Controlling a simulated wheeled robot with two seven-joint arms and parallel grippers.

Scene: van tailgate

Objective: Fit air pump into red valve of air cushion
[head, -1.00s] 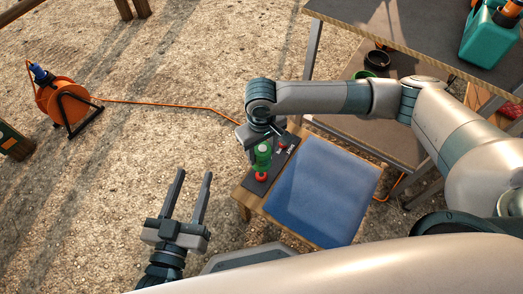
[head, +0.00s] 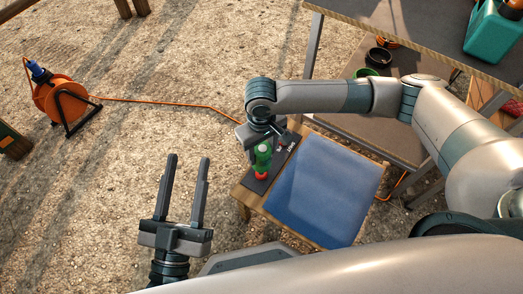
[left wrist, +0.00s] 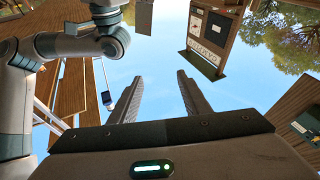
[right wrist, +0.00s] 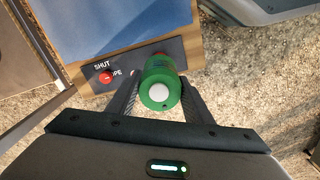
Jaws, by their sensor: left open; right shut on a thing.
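The green air pump (head: 263,156) is upright in my right gripper (head: 259,138), which is shut on it. In the right wrist view, the pump's round green end with a white centre (right wrist: 160,91) sits between the fingers. The red valve (head: 261,176) shows directly under the pump, at the dark strip beside the blue air cushion (head: 325,190). The pump's lower end meets or nearly meets it; I cannot tell whether it is seated. The right wrist view hides that contact. My left gripper (head: 187,160) is open and empty, left of the cushion.
A red knob (right wrist: 106,77) sits by the SHUT and OPEN lettering on the dark strip. An orange cable reel (head: 60,102) stands at the left, its cable crossing the gravel. A shelved table (head: 400,25) stands at the back right. Gravel around my left gripper is clear.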

